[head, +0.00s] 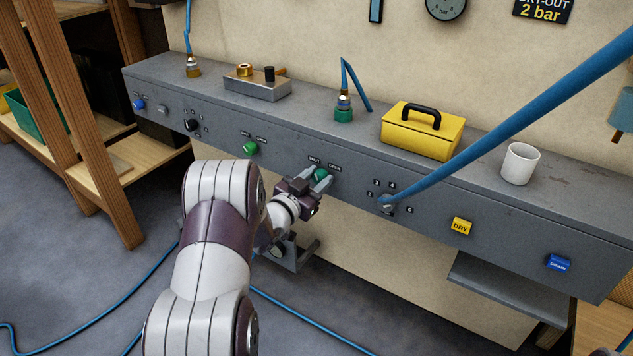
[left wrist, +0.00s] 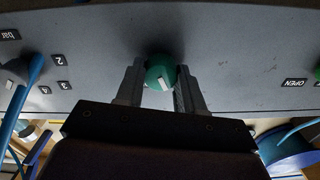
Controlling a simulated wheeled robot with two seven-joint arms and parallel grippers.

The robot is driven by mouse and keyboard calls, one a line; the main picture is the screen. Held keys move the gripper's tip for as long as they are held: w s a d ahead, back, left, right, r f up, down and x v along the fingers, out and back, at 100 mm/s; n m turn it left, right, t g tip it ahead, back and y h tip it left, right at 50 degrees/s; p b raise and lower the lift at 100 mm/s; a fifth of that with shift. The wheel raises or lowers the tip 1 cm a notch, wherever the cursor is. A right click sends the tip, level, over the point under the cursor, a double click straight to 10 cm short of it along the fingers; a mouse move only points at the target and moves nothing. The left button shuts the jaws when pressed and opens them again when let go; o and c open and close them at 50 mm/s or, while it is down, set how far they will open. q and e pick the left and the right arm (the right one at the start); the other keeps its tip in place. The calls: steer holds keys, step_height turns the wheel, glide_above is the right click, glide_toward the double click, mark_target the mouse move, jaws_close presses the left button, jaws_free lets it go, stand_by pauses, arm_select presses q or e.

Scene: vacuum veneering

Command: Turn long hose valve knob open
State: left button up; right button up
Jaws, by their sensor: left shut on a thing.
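A green valve knob (head: 321,174) sits on the front of the grey console, under small labels, one of which reads OPEN. My left gripper (head: 318,183) reaches it from the front, with one finger on each side. The left wrist view shows the green knob (left wrist: 160,72) between the fingertips of my left gripper (left wrist: 161,85), shut on it. A white mark shows on the knob, slightly tilted. A second green knob (head: 250,148) is further left on the console, free of any gripper. My right gripper is not in view.
The grey console (head: 490,208) carries a yellow toolbox (head: 423,132), a white mug (head: 520,164) and hose fittings. A thick blue hose (head: 510,128) crosses in front at right, ending near a numbered dial. Wooden shelving (head: 100,120) stands at left. Blue hoses lie on the floor.

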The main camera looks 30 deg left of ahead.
arm_select(q)
steer(key=m+b, duration=0.1)
steer(key=m, duration=0.1)
steer(key=shift+f+m, duration=0.2)
steer(key=shift+m, duration=0.2)
steer(key=m+b, duration=0.2)
steer(key=m, duration=0.1)
steer(key=shift+m, duration=0.3)
steer(key=m+b, duration=0.3)
steer(key=m, duration=0.1)
steer(key=shift+d+f, duration=0.1)
steer(key=shift+f, duration=0.05)
steer(key=shift+m+b, duration=1.2)
steer(key=shift+m, duration=0.3)
steer(key=o, duration=1)
steer(key=shift+o, duration=0.2)
steer(key=shift+r, duration=0.2)
